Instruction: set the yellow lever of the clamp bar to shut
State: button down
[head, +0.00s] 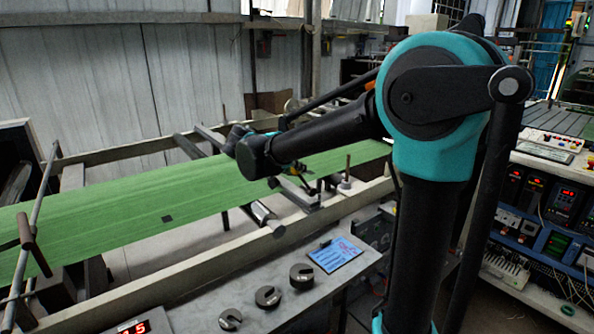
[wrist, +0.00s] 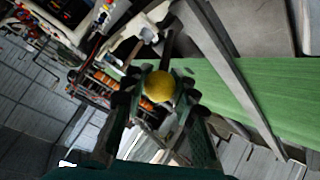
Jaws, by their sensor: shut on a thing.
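The yellow lever's round knob (wrist: 160,87) shows in the wrist view, between the two fingers of my gripper (wrist: 157,92). The gripper is shut on the knob. The rest of the lever is mostly hidden behind the knob and fingers. The lever's angle cannot be told.
The green woven web (head: 120,198) runs between pale frame rails (head: 210,258). A grey bar (wrist: 235,75) crosses it in the wrist view. Round black weights (head: 268,296) and a blue card (head: 335,254) lie on the front bench. Electronics racks (head: 540,205) stand at right.

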jog(key=c, duration=1.2)
grip_release()
jog(key=v, duration=1.2)
